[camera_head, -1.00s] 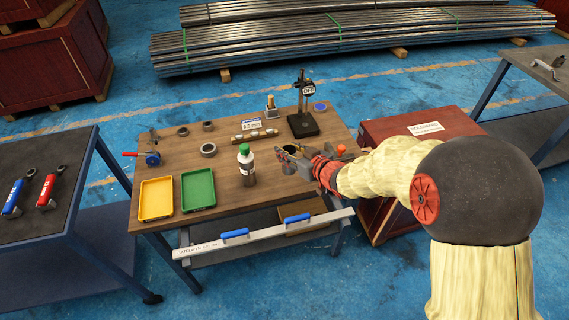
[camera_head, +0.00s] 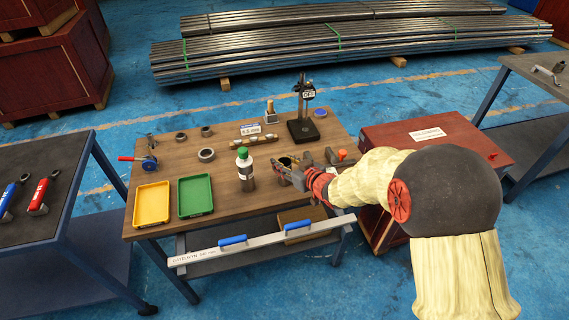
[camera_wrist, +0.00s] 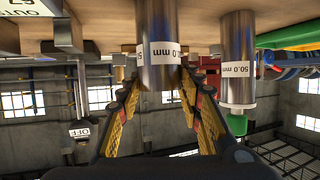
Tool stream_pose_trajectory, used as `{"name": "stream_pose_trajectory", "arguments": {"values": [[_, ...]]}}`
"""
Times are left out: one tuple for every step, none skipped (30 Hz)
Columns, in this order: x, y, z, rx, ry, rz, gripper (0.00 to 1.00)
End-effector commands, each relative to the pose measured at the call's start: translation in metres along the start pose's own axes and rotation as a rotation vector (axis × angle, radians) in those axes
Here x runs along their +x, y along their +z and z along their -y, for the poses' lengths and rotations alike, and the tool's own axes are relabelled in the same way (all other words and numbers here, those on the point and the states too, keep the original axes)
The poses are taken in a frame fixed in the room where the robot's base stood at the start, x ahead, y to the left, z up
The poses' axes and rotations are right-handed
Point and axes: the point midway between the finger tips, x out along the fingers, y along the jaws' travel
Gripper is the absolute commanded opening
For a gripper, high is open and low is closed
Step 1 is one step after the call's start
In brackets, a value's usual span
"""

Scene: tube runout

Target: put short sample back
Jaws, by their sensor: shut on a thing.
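My gripper (camera_head: 287,172) is over the front right of the wooden workbench (camera_head: 225,218). In the wrist view its fingers (camera_wrist: 165,85) are shut on a shiny metal cylinder (camera_wrist: 157,25) with a white "50.0 mm" label. The head view shows this piece only small and partly hidden by the fingers. Whether it touches the bench top is unclear. Several short grey tube rings, one of them the nearest ring (camera_head: 206,155), lie at the back left of the bench. I cannot tell which piece is the short sample.
Yellow (camera_head: 152,205) and green (camera_head: 195,196) trays lie left.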

Motion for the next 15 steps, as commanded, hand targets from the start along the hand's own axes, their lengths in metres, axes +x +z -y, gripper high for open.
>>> {"name": "stream_pose_trajectory", "arguments": {"values": [[0.0009,0.0021,0.0,0.0,0.0,0.0,0.01],[0.0008,0.0024,0.0001,0.0,0.0,0.001,0.37],[0.0006,0.002,0.0001,0.0,0.0,0.001,0.39],[0.0006,0.002,0.0001,0.0,0.0,0.001,0.41],[0.0006,0.0019,0.0001,0.0,0.0,0.001,0.43],[0.0005,0.0019,0.0001,0.0,0.0,0.001,0.45],[0.0005,0.0019,0.0001,0.0,0.0,0.001,0.47],[0.0005,0.0019,0.0001,0.0,0.0,0.001,0.48],[0.0005,0.0019,0.0001,0.0,0.0,0.001,0.51],[0.0005,0.0019,0.0001,0.0,0.0,0.001,0.52],[0.0005,0.0019,0.0001,0.0,0.0,0.001,0.54],[0.0005,0.0019,0.0001,0.0,0.0,0.001,0.54],[0.0005,0.0019,0.0001,0.0,0.0,0.001,0.54],[0.0005,0.0019,0.0001,0.0,0.0,0.001,0.54],[0.0005,0.0019,0.0001,0.0,0.0,0.001,0.54]]}}
